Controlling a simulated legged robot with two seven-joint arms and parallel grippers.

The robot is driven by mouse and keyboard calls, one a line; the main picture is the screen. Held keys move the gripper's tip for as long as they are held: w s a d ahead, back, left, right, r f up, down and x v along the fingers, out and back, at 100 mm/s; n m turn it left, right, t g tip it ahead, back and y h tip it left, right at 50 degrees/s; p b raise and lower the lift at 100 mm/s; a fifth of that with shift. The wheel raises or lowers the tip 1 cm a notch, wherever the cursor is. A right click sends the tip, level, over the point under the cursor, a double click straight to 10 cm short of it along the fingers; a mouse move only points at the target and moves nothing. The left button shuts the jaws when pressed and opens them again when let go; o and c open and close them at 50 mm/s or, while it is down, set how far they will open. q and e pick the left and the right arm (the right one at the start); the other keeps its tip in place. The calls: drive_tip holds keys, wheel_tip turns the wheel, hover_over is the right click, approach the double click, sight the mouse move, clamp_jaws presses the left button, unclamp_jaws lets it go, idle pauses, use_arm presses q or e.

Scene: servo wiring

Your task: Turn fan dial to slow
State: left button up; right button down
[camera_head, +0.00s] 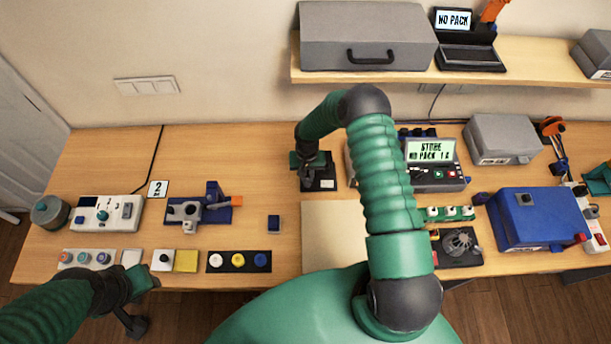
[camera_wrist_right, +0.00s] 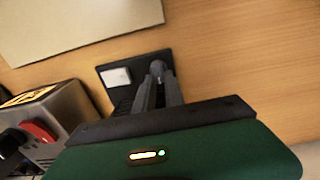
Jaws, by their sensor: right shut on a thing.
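A small black control plate (camera_head: 319,185) stands on the table near the middle. It carries a pale square and a dark knob, the likely dial, and the plate also shows in the right wrist view (camera_wrist_right: 127,93). My right gripper (camera_wrist_right: 157,80) is shut on the dark knob. The fingers cover most of the knob, so its setting cannot be read. A grey fan (camera_head: 460,242) on a black base stands at the right front. My left gripper (camera_head: 140,300) hangs at the table's front edge at the left, away from the plate, and its jaws are not clear.
A beige board (camera_head: 333,232) lies in front of the plate. A grey device with a screen (camera_head: 433,165) stands to the right. A blue box (camera_head: 540,222) is farther right. A shelf (camera_head: 480,72) hangs above.

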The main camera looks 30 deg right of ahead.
drive_tip(key=shift+d+f+n+b, duration=0.15)
drive_tip(key=shift+n+b, duration=0.35)
drive_tip(key=shift+n, duration=0.1)
drive_tip(key=n+b, duration=0.2)
drive_tip(key=n, duration=0.1)
drive_tip(key=shift+a, duration=0.4)
drive_tip(key=n+b, duration=0.1)
drive_tip(key=n, duration=0.2)
drive_tip(key=shift+n+b, duration=0.3)
drive_tip(key=shift+b, duration=0.1)
drive_tip(key=shift+a+n+b, duration=0.15)
drive_tip(key=shift+n+b, duration=0.2)
drive_tip(key=shift+n, duration=0.75)
use_arm(q)
drive_tip(key=shift+s+d+x, duration=0.1)
drive_tip(key=shift+s+x, duration=0.1)
drive_tip(key=shift+x, duration=0.75)
drive_tip(key=shift+s+d+x, duration=0.1)
drive_tip(key=shift+s+x, duration=0.1)
drive_tip(key=shift+x, duration=0.75)
drive_tip(key=shift+s+d+x, duration=0.1)
drive_tip(key=shift+s+x, duration=0.15)
drive_tip(key=shift+x, duration=0.7)
use_arm(e)
drive_tip(key=shift+n, duration=1)
use_arm(q)
drive_tip(key=shift+f, duration=0.1)
